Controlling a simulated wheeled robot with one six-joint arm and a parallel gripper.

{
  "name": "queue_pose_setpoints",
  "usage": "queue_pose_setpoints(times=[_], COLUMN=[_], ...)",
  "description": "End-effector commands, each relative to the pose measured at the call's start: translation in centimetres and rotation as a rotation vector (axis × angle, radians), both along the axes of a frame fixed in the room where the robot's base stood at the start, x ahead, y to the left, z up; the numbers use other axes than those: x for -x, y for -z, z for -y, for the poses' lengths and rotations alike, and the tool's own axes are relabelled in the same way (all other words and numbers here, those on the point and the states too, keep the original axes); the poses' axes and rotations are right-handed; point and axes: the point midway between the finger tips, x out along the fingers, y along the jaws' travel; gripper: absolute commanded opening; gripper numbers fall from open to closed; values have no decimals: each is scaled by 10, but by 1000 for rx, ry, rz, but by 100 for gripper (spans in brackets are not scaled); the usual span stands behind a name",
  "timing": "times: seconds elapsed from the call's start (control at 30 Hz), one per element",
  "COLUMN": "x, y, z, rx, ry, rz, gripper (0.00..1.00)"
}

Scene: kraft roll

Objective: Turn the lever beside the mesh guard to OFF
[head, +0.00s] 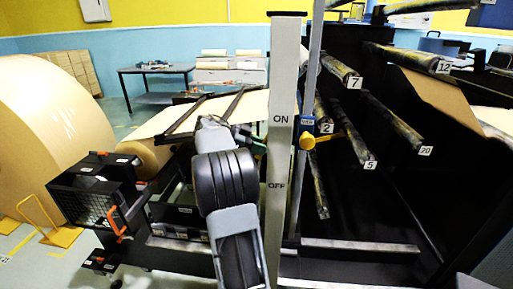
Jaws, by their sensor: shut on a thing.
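A pale upright post (280,155) stands in the middle, with ON lettered above OFF on its face. A yellow lever (308,141) shows at the post's right edge, about level with a point just below ON; part of it seems hidden behind the post. The mesh guard (95,206) is a dark box with a wire grid at lower left, with an orange handle beside it. My arm rises in the centre, and my gripper (251,141) is at its end, left of the post. The gripper is shut; its fingertips and its contact with the lever are hidden.
A large kraft roll (48,130) stands at the left. Numbered dark bars (390,120) stick out from the black rack at the right. A table (156,70) stands at the back left. Floor shows in front of it and at lower left.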

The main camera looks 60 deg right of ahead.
Motion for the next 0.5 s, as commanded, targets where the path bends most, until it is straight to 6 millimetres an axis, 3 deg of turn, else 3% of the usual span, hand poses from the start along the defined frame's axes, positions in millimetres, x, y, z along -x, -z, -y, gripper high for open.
queue_pose_setpoints(times=[0.07, 0.1, 0.37, 0.5], x=[3, 3, 0, -1], y=[2, 2, 2, 1], z=[0, 0, -1, -2], rx=[-5, -5, -3, -2], ry=[8, 8, 0, -3], rz=[-8, -8, -5, -4], gripper=[0, 26, 51, 51])
